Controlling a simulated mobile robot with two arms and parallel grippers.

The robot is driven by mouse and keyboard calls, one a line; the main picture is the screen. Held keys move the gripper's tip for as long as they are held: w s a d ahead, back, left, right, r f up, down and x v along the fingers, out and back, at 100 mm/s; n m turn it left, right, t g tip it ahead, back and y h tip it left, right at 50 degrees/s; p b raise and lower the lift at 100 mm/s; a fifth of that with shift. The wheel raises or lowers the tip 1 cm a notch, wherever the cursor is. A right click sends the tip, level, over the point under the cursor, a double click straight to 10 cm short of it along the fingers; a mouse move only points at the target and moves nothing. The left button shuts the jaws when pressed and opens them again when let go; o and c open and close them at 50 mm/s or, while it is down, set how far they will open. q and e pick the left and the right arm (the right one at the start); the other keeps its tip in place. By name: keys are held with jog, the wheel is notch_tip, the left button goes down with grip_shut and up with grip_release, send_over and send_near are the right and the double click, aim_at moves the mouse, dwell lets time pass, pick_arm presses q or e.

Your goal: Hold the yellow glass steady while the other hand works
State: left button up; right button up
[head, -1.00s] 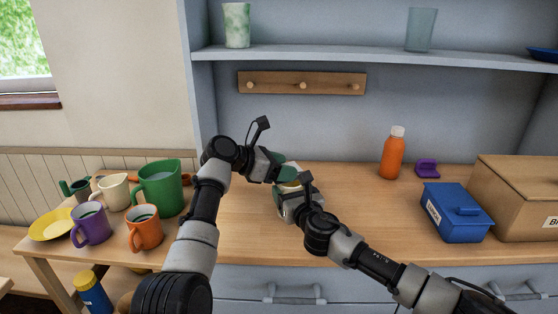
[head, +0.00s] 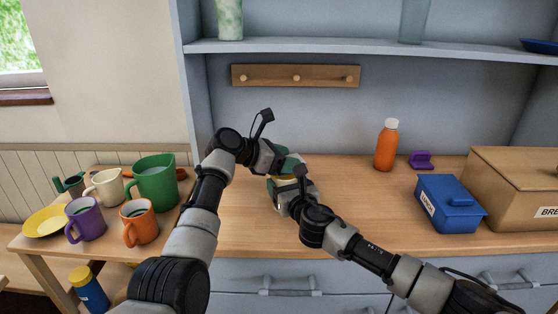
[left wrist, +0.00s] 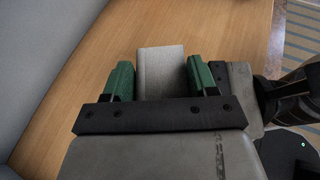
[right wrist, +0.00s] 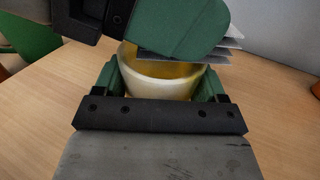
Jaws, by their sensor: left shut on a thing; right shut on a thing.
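The yellow glass (right wrist: 160,86) stands upright between the green fingers of my right gripper (right wrist: 165,85), which is shut on it, in the right wrist view. In the head view only a sliver of the glass (head: 284,178) shows between the grippers. My left gripper (left wrist: 154,82) is shut on a pale grey block (left wrist: 160,75) in the left wrist view. In the right wrist view the grey piece, with layered edges, and a green left finger are over the glass's rim and hide part of its opening. I cannot tell whether the grey piece touches the glass.
Mugs, including an orange mug (head: 139,222) and a green mug (head: 155,182), and a yellow plate (head: 45,222) stand at the left. An orange bottle (head: 386,148), blue box (head: 448,204) and bread box (head: 520,190) stand at the right. Counter between is clear. A shelf (head: 320,47) hangs above.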

pick_arm(q)
jog(key=shift+s+a, duration=0.25)
jog(key=shift+a, duration=0.4)
jog(key=shift+s+a, duration=0.25)
jog(key=shift+a, duration=0.35)
jog(key=shift+w+d+f, duration=0.1)
jog(key=shift+w+d, duration=0.15)
jog(key=shift+d, duration=0.3)
jog(key=shift+w+d, duration=0.25)
jog(key=shift+d, duration=0.5)
jog(key=a, duration=0.1)
jog(key=s+a, duration=0.1)
jog(key=shift+a, duration=0.3)
jog(key=shift+w+d, duration=0.25)
jog(key=shift+d, duration=0.3)
jog(key=shift+w+d, duration=0.25)
jog(key=shift+d, duration=0.3)
jog(key=shift+s+a, duration=0.3)
jog(key=shift+a, duration=0.45)
jog(key=shift+s+a, duration=0.3)
jog(key=shift+a, duration=0.4)
jog(key=d, duration=0.1)
jog(key=w+d, duration=0.1)
jog(key=d, duration=0.1)
jog(key=shift+w+d, duration=0.1)
jog(key=shift+d, duration=0.05)
jog(key=s+a+r, duration=0.1)
jog(key=a+r, duration=0.2)
jog(key=r, duration=0.5)
jog(key=shift+r, duration=0.15)
